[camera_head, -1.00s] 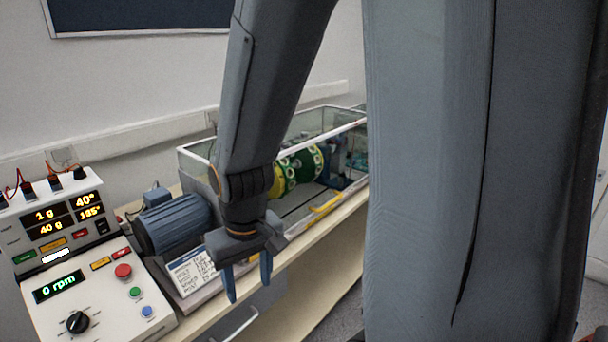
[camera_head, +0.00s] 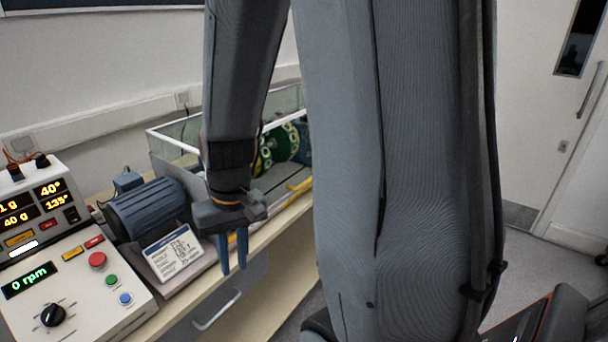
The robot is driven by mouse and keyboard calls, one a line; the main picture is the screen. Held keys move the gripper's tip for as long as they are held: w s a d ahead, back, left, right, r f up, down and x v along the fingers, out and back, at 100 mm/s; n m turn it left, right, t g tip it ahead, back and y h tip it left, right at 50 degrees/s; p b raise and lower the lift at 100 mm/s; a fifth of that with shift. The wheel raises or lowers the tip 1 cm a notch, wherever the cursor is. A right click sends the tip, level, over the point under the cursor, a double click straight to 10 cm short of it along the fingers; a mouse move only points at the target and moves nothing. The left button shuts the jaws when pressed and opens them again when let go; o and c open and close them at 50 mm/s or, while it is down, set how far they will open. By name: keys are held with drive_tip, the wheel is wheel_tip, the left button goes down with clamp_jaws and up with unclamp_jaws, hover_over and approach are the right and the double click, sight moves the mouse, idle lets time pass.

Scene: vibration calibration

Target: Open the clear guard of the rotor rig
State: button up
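The clear guard (camera_head: 172,140) is a see-through box with pale edges over the rotor rig on the bench. It looks closed, and my arm hides its middle. A yellow handle (camera_head: 299,186) runs along the guard's lower front edge. My gripper (camera_head: 234,254) points down in front of the bench's front edge, left of the yellow handle and apart from it.
A blue-grey motor (camera_head: 148,209) and an information card (camera_head: 173,254) sit left of the guard. The control panel (camera_head: 75,285) reads 0 rpm. A drawer handle (camera_head: 218,312) is below the bench top. Open floor and a door (camera_head: 570,120) lie right.

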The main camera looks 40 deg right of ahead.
drive_tip(key=w+d+f+m+t+y+b, duration=0.2)
drive_tip(key=w+d+f+m+y, duration=0.15)
drive_tip(key=w+d, duration=0.4)
drive_tip(key=w+d+f+m+t+y+b, duration=0.25)
drive_tip(key=w+d+m, duration=0.25)
drive_tip(key=w+d, duration=0.25)
drive_tip(key=m+t+h, duration=0.3)
drive_tip(key=m+t, duration=0.2)
drive_tip(key=t, duration=0.5)
approach(310, 181)
drive_tip(key=x, duration=1)
drive_tip(key=shift+w+a, duration=0.15)
drive_tip(key=shift+w, duration=0.15)
clamp_jaws()
